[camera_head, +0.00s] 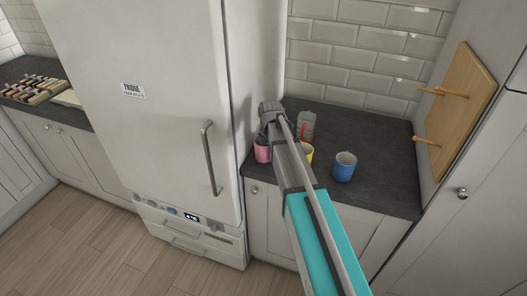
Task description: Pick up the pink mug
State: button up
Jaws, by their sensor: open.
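The pink mug (262,152) stands on the slate worktop (386,178), at its left end close to the fridge. My gripper (268,125) is above and just beside the mug, at the end of my arm that reaches in from the lower right. The jaws are open, but the fingertips are small and partly hidden. I cannot tell whether they touch the mug. My arm hides part of the mug's right side.
A yellow mug (309,153) is partly behind my arm. A blue mug (344,167) stands further right. A grey item with a red part (306,124) is at the back. The fridge (165,90) borders the left; a wooden pegboard (460,105) is on the right.

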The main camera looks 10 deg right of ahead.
dwell(0.4)
grip_shut()
